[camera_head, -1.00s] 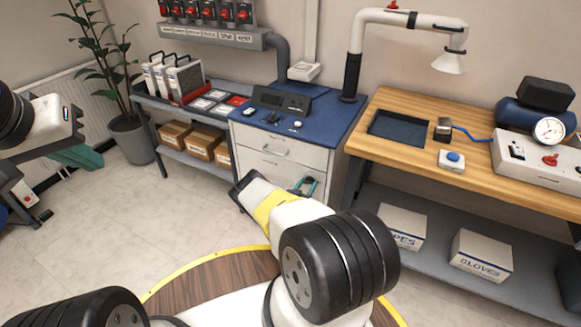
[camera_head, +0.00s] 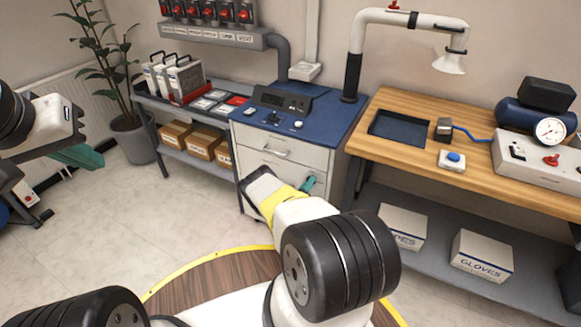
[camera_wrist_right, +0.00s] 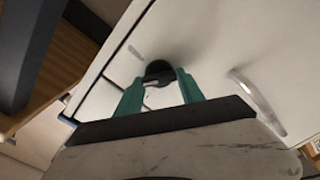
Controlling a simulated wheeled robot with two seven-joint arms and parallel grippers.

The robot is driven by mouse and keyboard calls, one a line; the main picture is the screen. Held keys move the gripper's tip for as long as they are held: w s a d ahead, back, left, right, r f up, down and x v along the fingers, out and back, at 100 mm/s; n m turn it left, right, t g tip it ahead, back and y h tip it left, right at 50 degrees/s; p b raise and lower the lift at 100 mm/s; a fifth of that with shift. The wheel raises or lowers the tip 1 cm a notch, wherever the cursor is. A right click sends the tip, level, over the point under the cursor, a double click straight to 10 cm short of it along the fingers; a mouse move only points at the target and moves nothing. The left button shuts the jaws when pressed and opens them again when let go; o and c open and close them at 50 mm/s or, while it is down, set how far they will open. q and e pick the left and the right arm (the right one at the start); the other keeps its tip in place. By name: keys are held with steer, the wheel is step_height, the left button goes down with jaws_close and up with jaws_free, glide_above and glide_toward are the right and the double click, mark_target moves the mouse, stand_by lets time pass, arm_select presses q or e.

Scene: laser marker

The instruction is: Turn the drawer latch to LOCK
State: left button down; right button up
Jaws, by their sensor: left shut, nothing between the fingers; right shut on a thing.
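The drawer latch (camera_wrist_right: 158,72) is a dark round knob on the white cabinet front in the right wrist view. My right gripper (camera_wrist_right: 160,88) has its teal fingers on either side of it, shut on the latch. The latch's turn position and any LOCK lettering cannot be read. In the head view my right gripper (camera_head: 308,184) is at the right side of the drawer cabinet (camera_head: 262,168), and my arm hides the cabinet's lower part and the latch. My left gripper (camera_head: 80,157) is shut and empty at the far left, away from the cabinet.
The blue cabinet top (camera_head: 325,118) carries a dark control unit (camera_head: 282,100) and small items. A drawer handle (camera_wrist_right: 258,95) is near my right gripper. A wooden workbench (camera_head: 430,150) stands to the right, a grey shelf rack (camera_head: 185,160) to the left.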

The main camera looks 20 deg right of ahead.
steer(key=n, duration=0.7)
steer(key=shift+a+f, duration=0.1)
steer(key=shift+f, duration=0.1)
stand_by(0.5)
steer(key=o, duration=1.4)
steer(key=shift+c, duration=0.2)
steer(key=v, duration=0.7)
steer(key=shift+s+a, duration=0.25)
